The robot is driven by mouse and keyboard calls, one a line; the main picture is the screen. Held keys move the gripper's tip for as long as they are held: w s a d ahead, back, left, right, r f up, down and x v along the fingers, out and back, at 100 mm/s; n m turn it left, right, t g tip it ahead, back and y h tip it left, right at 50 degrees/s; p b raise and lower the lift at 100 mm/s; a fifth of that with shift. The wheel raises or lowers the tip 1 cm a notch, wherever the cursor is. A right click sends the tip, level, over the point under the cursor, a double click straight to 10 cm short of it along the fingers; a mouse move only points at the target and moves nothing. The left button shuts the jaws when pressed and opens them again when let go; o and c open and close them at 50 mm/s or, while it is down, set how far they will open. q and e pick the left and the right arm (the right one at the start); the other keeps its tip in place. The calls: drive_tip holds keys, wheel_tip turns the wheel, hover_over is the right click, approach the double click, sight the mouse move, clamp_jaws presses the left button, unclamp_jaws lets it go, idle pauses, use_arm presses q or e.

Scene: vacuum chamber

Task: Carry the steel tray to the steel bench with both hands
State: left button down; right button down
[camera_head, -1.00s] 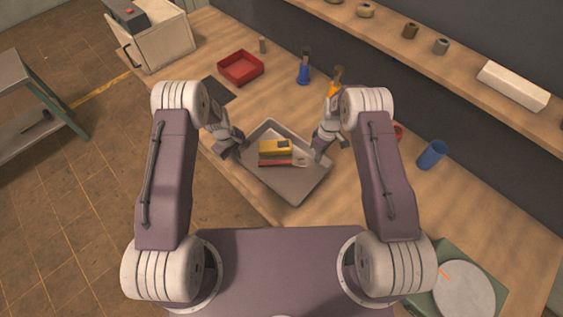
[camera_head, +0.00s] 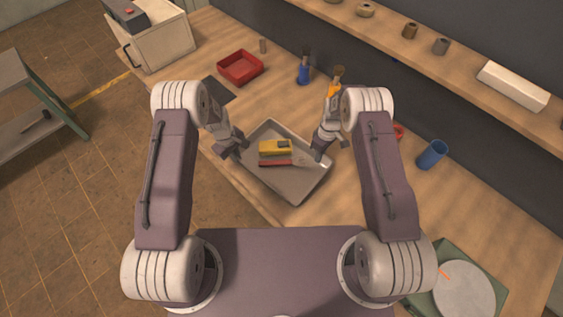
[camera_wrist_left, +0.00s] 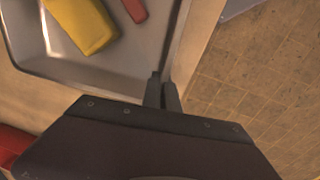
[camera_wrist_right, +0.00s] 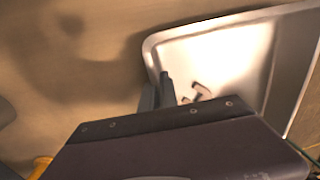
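The steel tray (camera_head: 292,188) lies on the wooden worktop in front of me and holds a yellow device (camera_head: 274,147), a red item (camera_head: 275,163) and a small light-coloured piece. My left gripper (camera_head: 238,150) is at the tray's left side; in the left wrist view its fingers (camera_wrist_left: 163,92) are close together with the rim (camera_wrist_left: 176,45) between them. My right gripper (camera_head: 322,152) is at the opposite side; its fingers (camera_wrist_right: 157,92) close around the rim (camera_wrist_right: 149,55) in the right wrist view. A grey-topped bench with green legs (camera_head: 14,78), apparently the steel bench, stands at the far left.
On the worktop are a red bin (camera_head: 240,68), a dark mat (camera_head: 217,90), blue-based brushes (camera_head: 304,72) and a blue cup (camera_head: 432,155). A light cabinet (camera_head: 160,40) stands at the back left. Tiled floor (camera_head: 75,190) lies open between worktop and bench.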

use_arm(q)
drive_tip(key=shift+w+r, duration=0.1)
drive_tip(key=shift+r, duration=0.05)
use_arm(e)
drive_tip(key=shift+w+r, duration=0.1)
idle(0.3)
